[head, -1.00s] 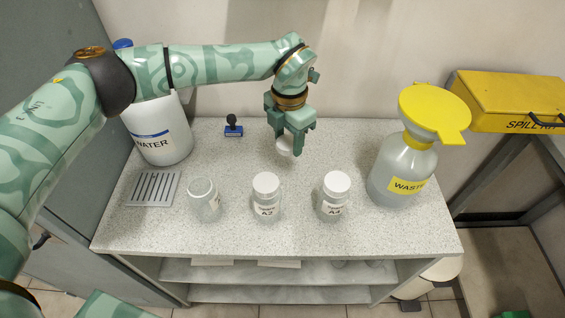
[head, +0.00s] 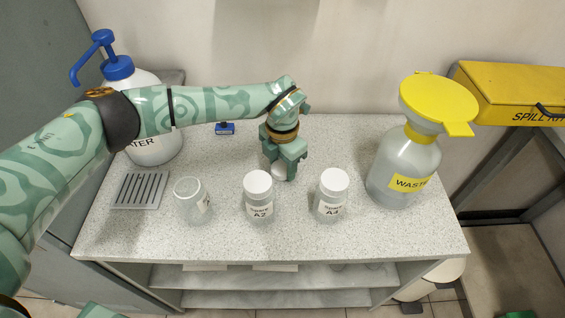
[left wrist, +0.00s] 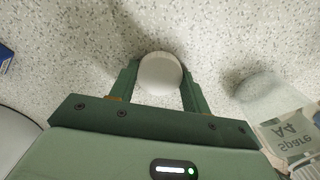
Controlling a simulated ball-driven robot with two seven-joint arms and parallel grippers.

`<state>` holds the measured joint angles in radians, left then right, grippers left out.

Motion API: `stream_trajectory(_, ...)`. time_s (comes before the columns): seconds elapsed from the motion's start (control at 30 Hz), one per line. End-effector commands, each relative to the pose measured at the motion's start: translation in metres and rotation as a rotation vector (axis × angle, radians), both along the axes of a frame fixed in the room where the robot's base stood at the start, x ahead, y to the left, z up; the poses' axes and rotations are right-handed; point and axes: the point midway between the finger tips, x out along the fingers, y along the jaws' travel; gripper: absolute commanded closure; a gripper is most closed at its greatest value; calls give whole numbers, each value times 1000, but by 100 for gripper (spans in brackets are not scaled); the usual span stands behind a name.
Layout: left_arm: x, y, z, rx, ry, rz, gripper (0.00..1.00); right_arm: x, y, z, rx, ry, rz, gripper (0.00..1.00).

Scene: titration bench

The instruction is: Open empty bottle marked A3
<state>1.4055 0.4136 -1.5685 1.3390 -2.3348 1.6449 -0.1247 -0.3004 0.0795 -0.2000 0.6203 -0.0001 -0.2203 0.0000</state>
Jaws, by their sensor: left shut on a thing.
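My left gripper (head: 284,170) is shut on a white round cap (head: 278,171), low over the bench behind the row of bottles. The cap also shows between the fingers in the left wrist view (left wrist: 160,73); whether it touches the bench I cannot tell. An open clear bottle (head: 190,204) without a cap stands at the left of the row, its label turned and unreadable. A bottle that seems marked A2 (head: 259,204) and one marked Spare A4 (head: 330,203) stand upright with white caps on. No label clearly reads A3. My right gripper is out of view.
A grey drain rack (head: 139,190) lies at the left, before the water jug (head: 152,150) with its blue pump. A blue stamp-like item (head: 225,128) sits at the back. The waste bottle (head: 400,170) with yellow funnel (head: 434,100) stands at the right. Bench between it and the gripper is clear.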

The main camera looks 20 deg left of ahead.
Motion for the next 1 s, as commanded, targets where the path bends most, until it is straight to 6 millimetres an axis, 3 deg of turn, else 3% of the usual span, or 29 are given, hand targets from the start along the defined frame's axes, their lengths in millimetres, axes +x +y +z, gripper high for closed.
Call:
stream_trajectory(0.07,0,0,-3,1,1,0,80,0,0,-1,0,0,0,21)
stream_trajectory(0.1,0,0,-3,0,0,0,44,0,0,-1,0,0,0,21)
stream_trajectory(0.17,0,0,-3,0,0,0,31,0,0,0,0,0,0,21)
stream_trajectory(0.53,0,0,4,1,-1,0,31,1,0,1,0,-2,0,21)
stream_trajectory(1.0,0,0,104,0,-4,0,31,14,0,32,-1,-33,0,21)
